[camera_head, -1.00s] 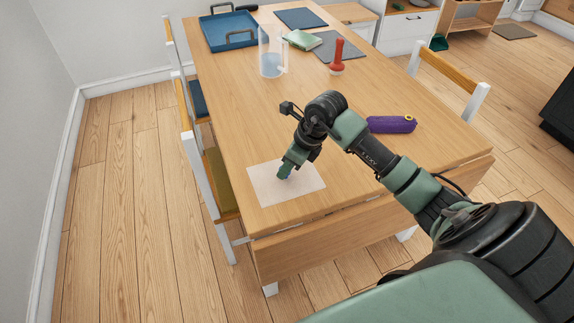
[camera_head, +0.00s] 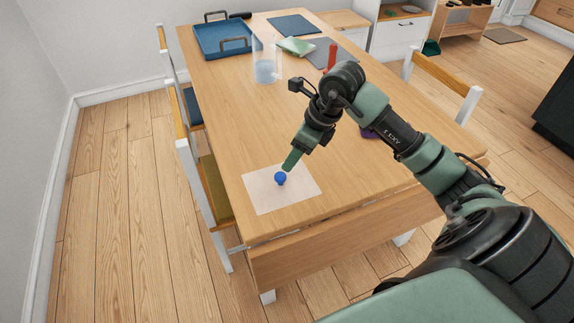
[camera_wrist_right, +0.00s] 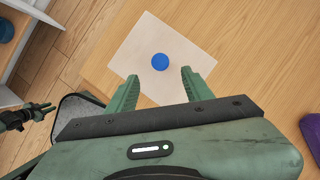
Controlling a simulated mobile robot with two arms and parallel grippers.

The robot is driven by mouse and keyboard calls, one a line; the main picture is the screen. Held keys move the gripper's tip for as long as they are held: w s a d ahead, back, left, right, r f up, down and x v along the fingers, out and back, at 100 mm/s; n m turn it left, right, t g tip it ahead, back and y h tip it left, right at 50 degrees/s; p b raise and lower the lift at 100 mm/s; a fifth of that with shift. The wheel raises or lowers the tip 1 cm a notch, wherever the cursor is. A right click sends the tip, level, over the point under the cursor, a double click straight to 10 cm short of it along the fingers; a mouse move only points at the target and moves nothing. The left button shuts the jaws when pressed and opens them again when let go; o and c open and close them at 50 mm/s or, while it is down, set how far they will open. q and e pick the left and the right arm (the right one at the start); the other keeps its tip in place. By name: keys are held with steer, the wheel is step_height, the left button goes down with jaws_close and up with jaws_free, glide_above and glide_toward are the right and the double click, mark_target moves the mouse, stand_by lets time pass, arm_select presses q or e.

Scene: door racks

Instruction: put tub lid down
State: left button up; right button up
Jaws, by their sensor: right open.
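The tub lid shows as a small blue round piece (camera_head: 280,178) with a knob-like shape. It rests on the white sheet (camera_head: 300,199) near the table's front left corner. In the right wrist view it is a blue disc (camera_wrist_right: 160,61) on the same sheet. My right gripper (camera_head: 290,163) is just behind and above it. Its two green fingers (camera_wrist_right: 160,76) are apart, with nothing between them and the lid just beyond their tips. A small dark part with green tips at the left of the wrist view looks like my left gripper (camera_wrist_right: 42,110); its opening is unclear.
A clear pitcher (camera_head: 265,58), a blue tray (camera_head: 222,40), a green book (camera_head: 296,46), grey and blue mats and a red-handled object (camera_head: 332,56) stand farther back. A purple case (camera_head: 369,133) is mostly hidden behind my arm. Chairs line the left side.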

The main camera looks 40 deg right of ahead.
steer(key=shift+v, duration=1.5)
